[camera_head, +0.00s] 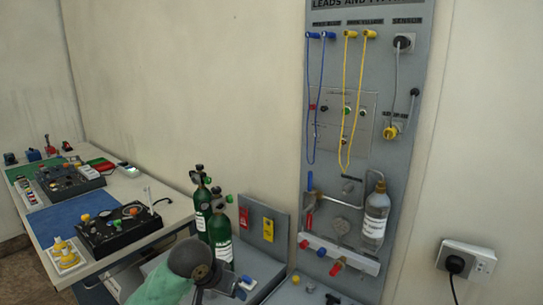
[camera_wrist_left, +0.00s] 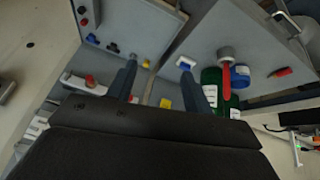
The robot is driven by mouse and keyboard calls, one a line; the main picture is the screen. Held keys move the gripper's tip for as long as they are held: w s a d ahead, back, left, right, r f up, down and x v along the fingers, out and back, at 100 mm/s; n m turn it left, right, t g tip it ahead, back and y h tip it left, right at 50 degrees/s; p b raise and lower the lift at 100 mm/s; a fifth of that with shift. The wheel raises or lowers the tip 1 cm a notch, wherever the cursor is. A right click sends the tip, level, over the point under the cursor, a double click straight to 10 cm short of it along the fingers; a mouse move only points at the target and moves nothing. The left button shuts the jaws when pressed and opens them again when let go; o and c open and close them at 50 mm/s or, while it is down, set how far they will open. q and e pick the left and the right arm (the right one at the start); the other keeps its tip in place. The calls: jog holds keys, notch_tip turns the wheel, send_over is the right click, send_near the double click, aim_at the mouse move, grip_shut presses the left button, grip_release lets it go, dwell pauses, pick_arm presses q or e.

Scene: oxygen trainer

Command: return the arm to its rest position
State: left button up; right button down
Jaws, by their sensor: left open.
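My left arm (camera_head: 165,284) comes in at the bottom of the head view, with a teal sleeve and a dark round joint. My left gripper (camera_head: 234,287) is low in front of the grey bench by the green cylinders, partly hidden behind the arm. In the left wrist view, the two fingers of the gripper (camera_wrist_left: 158,68) stand apart with nothing held between them. My right gripper is in neither view.
Green cylinders (camera_head: 220,235) stand beside the gripper. A tall grey panel (camera_head: 292,250) with blue and yellow leads and a clear bottle (camera_head: 375,218) rises to the right. A table with control boxes (camera_head: 120,228) is at left. A wall socket (camera_head: 466,258) is at right.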

pick_arm(q)
jog(key=s+a+f+n+y, duration=0.1)
jog(key=s+a+f, duration=0.3)
jog(key=s+f, duration=0.5)
jog(key=s+a+f+n+g+y, duration=0.1)
jog(key=s+a+f, duration=0.2)
jog(key=s+f, duration=0.55)
jog(key=s+a+f+n+y, duration=0.1)
jog(key=s+a+f, duration=0.35)
jog(key=s, duration=0.75)
jog(key=s+d+f+g, duration=0.1)
jog(key=s+d+f, duration=0.1)
jog(key=f, duration=1.9)
jog(key=s+d+f+g, duration=0.1)
jog(key=s+d+f, duration=0.1)
jog(key=f, duration=1.8)
jog(key=shift+s+f, duration=0.4)
jog(key=shift+s, duration=0.25)
